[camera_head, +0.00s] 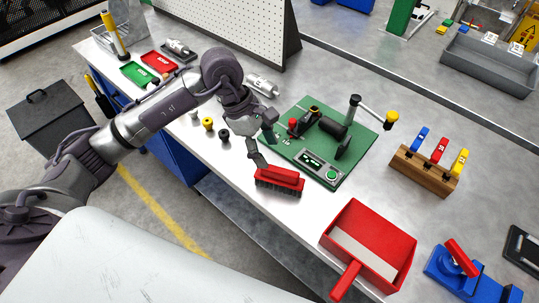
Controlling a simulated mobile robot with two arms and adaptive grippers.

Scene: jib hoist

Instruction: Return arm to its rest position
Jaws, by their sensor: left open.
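My left arm comes in from the left and reaches over the workbench (235,165). My left gripper (262,147) is open and empty, just left of the green board (357,168). One finger ends close above a red brush (280,178) with dark bristles, which lies at the bench's front edge; I cannot tell whether they touch. The green board carries a black drum device (333,128), a metal arm (372,109) with a yellow knob (391,118), and a small panel with a green button. My right gripper is not in view.
A red dustpan (369,246) lies right of the brush. A wooden block (424,171) holds blue, red and yellow-handled tools. A blue device (466,275) stands at the lower right. Small knobs (208,123) lie left of the gripper. A pegboard (236,25) stands at the back.

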